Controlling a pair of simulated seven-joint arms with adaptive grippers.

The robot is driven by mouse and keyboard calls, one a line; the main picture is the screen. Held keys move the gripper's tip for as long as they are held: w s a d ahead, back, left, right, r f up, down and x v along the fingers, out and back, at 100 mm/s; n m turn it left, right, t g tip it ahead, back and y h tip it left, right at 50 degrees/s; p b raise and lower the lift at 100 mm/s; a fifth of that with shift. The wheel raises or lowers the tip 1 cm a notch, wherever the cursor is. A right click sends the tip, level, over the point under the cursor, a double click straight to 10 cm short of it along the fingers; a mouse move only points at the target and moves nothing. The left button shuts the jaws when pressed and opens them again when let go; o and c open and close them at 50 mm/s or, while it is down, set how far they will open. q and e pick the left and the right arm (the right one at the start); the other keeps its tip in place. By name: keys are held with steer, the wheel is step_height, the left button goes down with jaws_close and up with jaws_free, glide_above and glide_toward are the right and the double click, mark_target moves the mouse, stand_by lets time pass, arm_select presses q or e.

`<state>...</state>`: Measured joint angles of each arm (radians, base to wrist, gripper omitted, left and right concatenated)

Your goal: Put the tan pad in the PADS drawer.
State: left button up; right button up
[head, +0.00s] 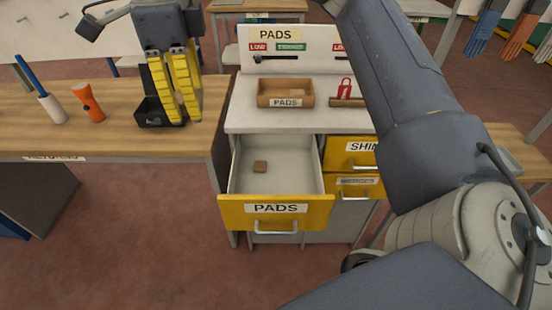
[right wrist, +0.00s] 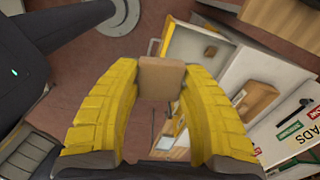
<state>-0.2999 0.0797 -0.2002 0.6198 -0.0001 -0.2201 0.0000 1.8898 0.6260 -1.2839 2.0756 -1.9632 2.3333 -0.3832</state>
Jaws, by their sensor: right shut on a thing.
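I cannot make out that pad in the head view. The PADS drawer (head: 275,212) is pulled out, with a yellow front and pale inside. A small brown pad (head: 260,167) lies in it toward the left. The drawer (right wrist: 185,42) also shows beyond the held pad in the right wrist view, apart from it.
A wooden tray labelled PADS (head: 285,102) stands on the cabinet top above the drawer. My right arm covers much of the right side.

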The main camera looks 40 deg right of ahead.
steer(key=w+d+f+m, duration=0.1)
steer(key=w+d+f, duration=0.25)
steer(key=f, duration=0.25)
steer(key=w+d+f, duration=0.3)
steer(key=d+f, duration=0.1)
steer(key=f, duration=0.3)
steer(key=m, duration=0.1)
glide_above(258, 193)
step_height(258, 193, down, 28)
steer(key=shift+s+r, duration=0.15)
steer(key=shift+r, duration=0.1)
steer(key=shift+f, duration=2.65)
steer(key=shift+f, duration=0.2)
steer(key=o, duration=0.7)
steer(key=shift+o, duration=0.2)
steer(key=shift+r, duration=0.1)
step_height(258, 193, up, 12)
steer(key=shift+r, duration=0.15)
